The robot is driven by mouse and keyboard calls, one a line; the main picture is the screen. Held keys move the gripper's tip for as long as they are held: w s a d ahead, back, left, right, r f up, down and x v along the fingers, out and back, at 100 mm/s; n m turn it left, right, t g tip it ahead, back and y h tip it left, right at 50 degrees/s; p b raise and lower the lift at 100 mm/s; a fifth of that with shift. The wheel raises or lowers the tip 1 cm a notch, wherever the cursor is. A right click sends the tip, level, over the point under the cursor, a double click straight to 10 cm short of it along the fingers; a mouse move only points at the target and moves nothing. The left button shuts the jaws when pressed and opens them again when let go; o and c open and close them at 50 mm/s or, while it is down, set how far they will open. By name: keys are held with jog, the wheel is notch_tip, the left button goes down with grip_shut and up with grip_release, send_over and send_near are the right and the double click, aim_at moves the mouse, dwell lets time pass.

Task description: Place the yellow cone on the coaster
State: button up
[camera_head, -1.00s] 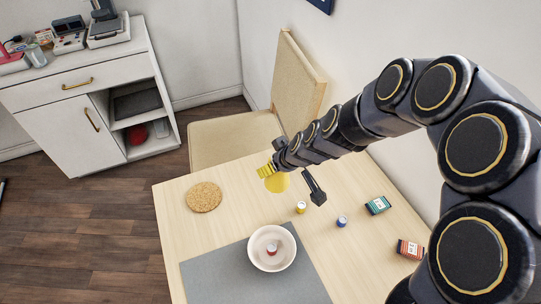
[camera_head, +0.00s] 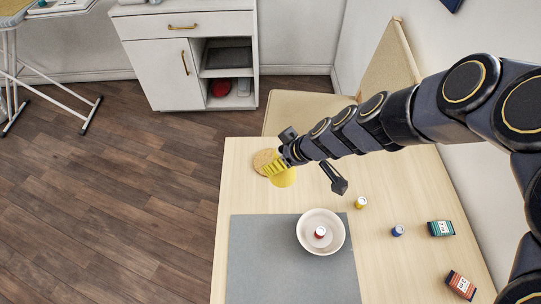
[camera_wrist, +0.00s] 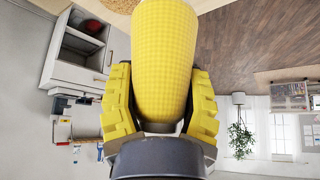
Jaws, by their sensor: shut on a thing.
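The yellow cone (camera_wrist: 162,60) is a thread cone wound in yellow, held between the yellow fingers of my gripper (camera_wrist: 160,110) in the wrist view. In the head view the cone (camera_head: 284,179) shows below my gripper (camera_head: 277,168), by the far left part of the table. The round cork coaster (camera_head: 263,158) lies on the table near its far left corner, partly hidden behind my gripper. The cone overlaps the coaster's right side in the picture. I cannot tell the gap between cone and table.
The table (camera_head: 232,195) bears a grey mat (camera_head: 250,270) with a white bowl (camera_head: 303,235) holding a red-and-white spool (camera_head: 320,232). Yellow (camera_head: 361,202) and blue (camera_head: 398,230) spools and two small boxes (camera_head: 440,228) stand right. A chair (camera_head: 300,107) is behind.

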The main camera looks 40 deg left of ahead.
jog(key=w+a+f, duration=0.2)
jog(key=a+f, duration=0.1)
jog(key=w+a+f, duration=0.3)
jog(key=a, duration=0.1)
jog(key=w+a+f, duration=0.2)
jog(key=a+f, duration=0.2)
jog(key=shift+w+f, duration=0.1)
jog(key=shift+w, duration=0.2)
jog(key=shift+f, duration=1.3)
jog(key=shift+f, duration=0.1)
jog(key=o, duration=1)
jog(key=shift+o, duration=0.2)
